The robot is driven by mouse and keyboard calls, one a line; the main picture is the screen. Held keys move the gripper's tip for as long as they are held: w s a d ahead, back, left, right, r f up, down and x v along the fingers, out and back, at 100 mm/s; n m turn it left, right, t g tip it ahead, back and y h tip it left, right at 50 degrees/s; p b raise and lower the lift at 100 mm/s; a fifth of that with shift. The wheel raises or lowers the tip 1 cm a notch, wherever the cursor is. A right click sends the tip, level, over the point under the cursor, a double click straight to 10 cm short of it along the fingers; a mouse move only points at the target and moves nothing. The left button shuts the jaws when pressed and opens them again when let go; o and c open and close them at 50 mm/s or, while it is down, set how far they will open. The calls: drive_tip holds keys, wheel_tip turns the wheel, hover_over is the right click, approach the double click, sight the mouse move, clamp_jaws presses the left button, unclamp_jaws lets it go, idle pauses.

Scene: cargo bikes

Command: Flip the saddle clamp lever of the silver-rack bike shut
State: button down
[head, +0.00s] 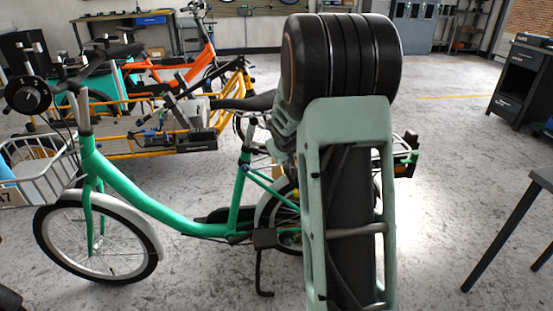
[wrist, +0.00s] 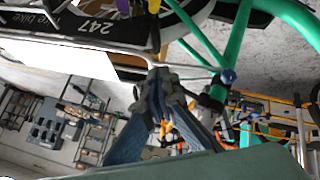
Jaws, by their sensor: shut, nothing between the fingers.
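The green bike (head: 150,208) stands side-on in the head view. Its dark saddle (head: 247,101) tops the green seat tube (head: 243,165). My arm hides much of the bike's rear; only the rack's end (head: 402,168) shows right of it. In the wrist view a blue-ended part (wrist: 228,76), seemingly the saddle clamp lever, sits beside a green tube (wrist: 236,48). Whether it is open or shut I cannot tell. My gripper (wrist: 163,76) is shut and empty, its fingertips left of that part and seemingly apart from it. My arm hides the gripper in the head view.
Orange (head: 180,68) and yellow (head: 190,143) bikes stand behind the green one. A front basket (head: 40,170) is at the left. A black cabinet (head: 524,82) and a dark-legged table (head: 510,225) stand at the right. Open floor (head: 450,130) lies between.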

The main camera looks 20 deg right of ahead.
drive_tip(key=shift+s+d+r+p, duration=0.25)
drive_tip(key=shift+s+d+r, duration=0.15)
drive_tip(key=shift+s+r, duration=0.25)
drive_tip(key=shift+s+d+r+p, duration=0.25)
drive_tip(key=shift+s+d+r, duration=0.2)
drive_tip(key=shift+s, duration=0.3)
drive_tip(key=shift+r, duration=0.15)
